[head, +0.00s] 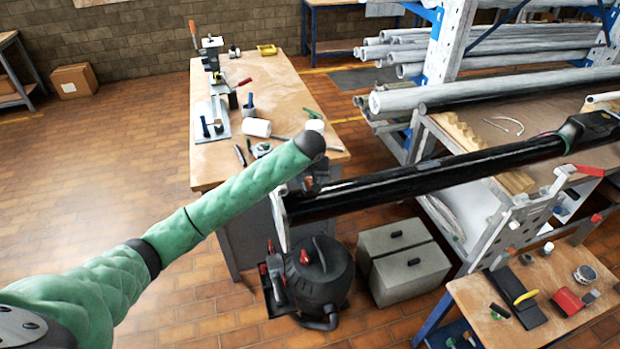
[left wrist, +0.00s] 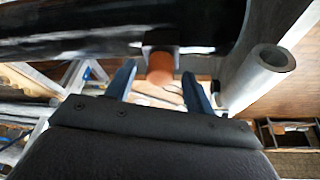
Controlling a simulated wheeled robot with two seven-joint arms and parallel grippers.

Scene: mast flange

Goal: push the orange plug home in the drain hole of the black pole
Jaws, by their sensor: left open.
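The black pole (head: 430,176) runs across the right of the head view, with a pale plate (head: 281,208) at its near left end. In the left wrist view the pole (left wrist: 100,30) crosses the top. The orange plug (left wrist: 160,68) shows below the pole's edge, next to a small grey block-like part; how deep it sits I cannot tell. My left gripper (left wrist: 160,88) is open, with one finger on each side of the plug and gaps visible. In the head view the left gripper (head: 313,180) is small and dark by the pole's left end. The plug is hidden there. My right gripper is not in view.
A workbench (head: 285,85) with tools stands behind my left arm. A black vacuum (head: 322,270) and grey boxes (head: 405,262) stand on the floor under the pole. A rack of grey pipes (head: 500,88) is at right. A hollow tube (left wrist: 272,58) shows beside the gripper.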

